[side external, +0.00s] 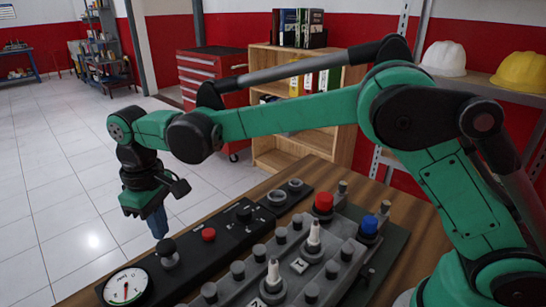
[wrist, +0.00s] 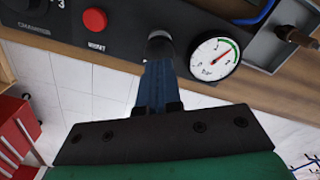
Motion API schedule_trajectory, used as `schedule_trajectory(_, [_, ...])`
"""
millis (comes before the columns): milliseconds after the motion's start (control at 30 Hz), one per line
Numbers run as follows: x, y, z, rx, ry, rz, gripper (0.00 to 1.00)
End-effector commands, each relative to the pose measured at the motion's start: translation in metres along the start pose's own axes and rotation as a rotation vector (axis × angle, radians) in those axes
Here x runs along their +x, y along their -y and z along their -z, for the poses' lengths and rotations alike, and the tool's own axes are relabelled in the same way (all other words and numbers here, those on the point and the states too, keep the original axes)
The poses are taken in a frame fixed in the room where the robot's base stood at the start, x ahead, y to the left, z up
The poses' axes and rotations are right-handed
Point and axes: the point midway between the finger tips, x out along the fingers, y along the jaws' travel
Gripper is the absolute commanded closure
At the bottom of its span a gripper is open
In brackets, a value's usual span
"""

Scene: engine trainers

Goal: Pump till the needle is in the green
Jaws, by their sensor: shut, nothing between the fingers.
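The round gauge (side external: 125,287) has a white face and sits at the near left end of the black panel. In the wrist view the gauge (wrist: 215,58) shows a green band along its upper right. A thin reddish needle shows, but it is too small to read surely against the band. A black pump knob (side external: 168,250) stands on the panel beside the gauge; it also shows in the wrist view (wrist: 159,42). My gripper (side external: 159,228), with blue fingers, is shut and empty, pointing down just above the knob. In the wrist view its fingertips (wrist: 158,68) overlap the knob; contact is unclear.
A red button (side external: 208,235) and a black selector knob (side external: 243,214) stand farther along the panel. Open floor lies left of the bench.

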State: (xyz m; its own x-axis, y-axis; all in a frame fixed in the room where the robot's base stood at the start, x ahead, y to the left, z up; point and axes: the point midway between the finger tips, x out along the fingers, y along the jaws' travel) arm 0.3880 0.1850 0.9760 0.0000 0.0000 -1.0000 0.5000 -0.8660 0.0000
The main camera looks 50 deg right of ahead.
Motion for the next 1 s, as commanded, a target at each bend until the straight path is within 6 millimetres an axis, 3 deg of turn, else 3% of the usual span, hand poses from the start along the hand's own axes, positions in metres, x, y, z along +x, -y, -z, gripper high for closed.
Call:
schedule_trajectory(333, [-0.003, 0.0, 0.0, 0.0, 0.0, 0.0, 1.0])
schedule_trajectory(733, [-0.044, 0.0, 0.0, 0.0, 0.0, 0.0, 1.0])
schedule_trajectory(1000, [-0.05, 0.0, 0.0, 0.0, 0.0, 0.0, 1.0])
